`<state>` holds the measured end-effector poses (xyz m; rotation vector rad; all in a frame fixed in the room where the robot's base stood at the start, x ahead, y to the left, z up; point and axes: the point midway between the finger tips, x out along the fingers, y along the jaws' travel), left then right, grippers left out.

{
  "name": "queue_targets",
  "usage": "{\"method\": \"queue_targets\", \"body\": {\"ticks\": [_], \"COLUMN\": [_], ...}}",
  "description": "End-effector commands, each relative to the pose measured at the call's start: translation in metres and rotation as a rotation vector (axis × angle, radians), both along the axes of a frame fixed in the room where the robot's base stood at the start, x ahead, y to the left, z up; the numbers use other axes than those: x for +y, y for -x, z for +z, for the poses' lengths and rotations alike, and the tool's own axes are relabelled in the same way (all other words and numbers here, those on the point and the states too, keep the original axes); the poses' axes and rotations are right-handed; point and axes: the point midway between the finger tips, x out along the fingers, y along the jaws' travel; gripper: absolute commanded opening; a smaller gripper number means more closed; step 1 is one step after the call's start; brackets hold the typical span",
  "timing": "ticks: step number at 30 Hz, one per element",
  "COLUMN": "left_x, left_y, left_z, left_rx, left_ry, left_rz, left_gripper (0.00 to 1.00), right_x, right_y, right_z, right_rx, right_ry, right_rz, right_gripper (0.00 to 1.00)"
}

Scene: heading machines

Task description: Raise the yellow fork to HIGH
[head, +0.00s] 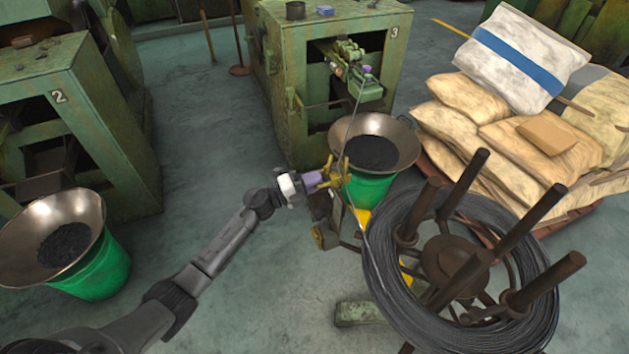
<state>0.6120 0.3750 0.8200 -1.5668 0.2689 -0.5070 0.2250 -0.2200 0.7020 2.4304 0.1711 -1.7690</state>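The yellow fork (345,169) is a small yellow piece at the upper left of the wire-coil stand, in front of the green bucket under machine 3. A wire runs past it up toward the machine. My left gripper (320,181), with purple at its fingers, is right at the fork's left side. The fingers overlap the yellow parts, so I cannot tell whether they touch or grip it. No HIGH marking is readable. My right gripper is not in view.
The coil of dark wire (377,265) sits on a reel with upright brown posts, right of my arm. Machine 3 (287,100) stands behind. A metal bowl (402,136) tops the green bucket (372,190). Sacks (540,145) are stacked at right.

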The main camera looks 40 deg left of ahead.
Motion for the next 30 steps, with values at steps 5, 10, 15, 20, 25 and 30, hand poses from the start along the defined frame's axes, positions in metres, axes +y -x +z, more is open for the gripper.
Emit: {"method": "queue_targets", "body": {"ticks": [5,10,15,20,25,30], "left_x": [0.001,0.001,0.001,0.009,0.024,0.04], "left_y": [-0.001,-0.001,0.001,0.015,0.044,0.073], "left_z": [0.011,0.009,0.006,0.003,-0.002,-0.007], "left_rx": [-0.018,-0.014,-0.01,-0.007,-0.006,-0.008], "left_ry": [0.004,0.003,0.003,0.002,0.001,0.002], "left_rz": [-0.002,-0.001,-0.001,0.0,-0.001,-0.001], "left_gripper": [0.33,0.39,0.39,0.39,0.39,0.39], "right_x": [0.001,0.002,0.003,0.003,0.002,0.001], "right_y": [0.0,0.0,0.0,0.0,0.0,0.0], "right_z": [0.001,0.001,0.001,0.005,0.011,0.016], "right_rx": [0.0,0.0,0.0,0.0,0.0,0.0], "right_ry": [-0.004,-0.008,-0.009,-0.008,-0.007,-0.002], "right_rz": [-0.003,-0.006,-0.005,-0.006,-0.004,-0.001], "right_gripper": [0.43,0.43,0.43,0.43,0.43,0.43]}}
